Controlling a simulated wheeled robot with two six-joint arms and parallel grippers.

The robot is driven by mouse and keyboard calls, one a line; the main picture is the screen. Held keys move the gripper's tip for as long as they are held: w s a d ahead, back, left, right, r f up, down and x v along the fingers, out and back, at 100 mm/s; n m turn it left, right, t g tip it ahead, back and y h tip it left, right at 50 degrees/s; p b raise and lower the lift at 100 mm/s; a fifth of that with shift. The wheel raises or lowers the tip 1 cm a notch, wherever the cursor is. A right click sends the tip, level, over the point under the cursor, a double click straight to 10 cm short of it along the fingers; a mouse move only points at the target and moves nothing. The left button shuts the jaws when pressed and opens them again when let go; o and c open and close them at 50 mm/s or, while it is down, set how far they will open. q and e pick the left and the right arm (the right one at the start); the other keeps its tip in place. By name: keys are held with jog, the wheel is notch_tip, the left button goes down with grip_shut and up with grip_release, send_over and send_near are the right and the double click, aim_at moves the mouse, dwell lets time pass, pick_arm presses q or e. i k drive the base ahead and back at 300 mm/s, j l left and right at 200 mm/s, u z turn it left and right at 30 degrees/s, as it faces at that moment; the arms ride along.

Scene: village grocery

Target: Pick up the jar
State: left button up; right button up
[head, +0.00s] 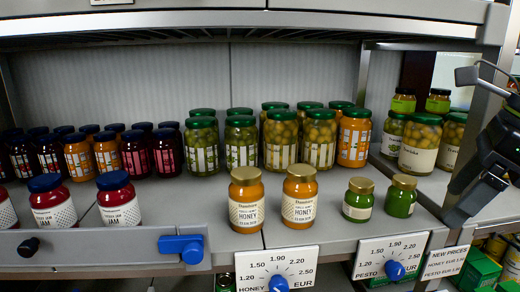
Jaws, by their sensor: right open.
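Several jars stand on the shelf, and the frame does not show which one the task means. Two amber honey jars with gold lids (246,200) (299,196) stand side by side at the front middle. Two smaller green pesto jars with gold lids (358,200) (401,196) stand to their right. Red jam jars with blue lids (53,203) (118,200) are at the front left. My right gripper (468,200) is at the right edge, beside the shelf upright, open and apart from every jar. My left gripper is out of view.
Rows of dark jam jars (165,150) and green-lidded jars (240,143) stand behind. Larger jars (420,145) are in the right bay. The shelf front carries a bar with a blue slider (187,247) and price dials (278,283) (395,270). Bare shelf lies between front and back rows.

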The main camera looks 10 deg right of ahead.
aim_at(359, 203)
jog(key=k, duration=1)
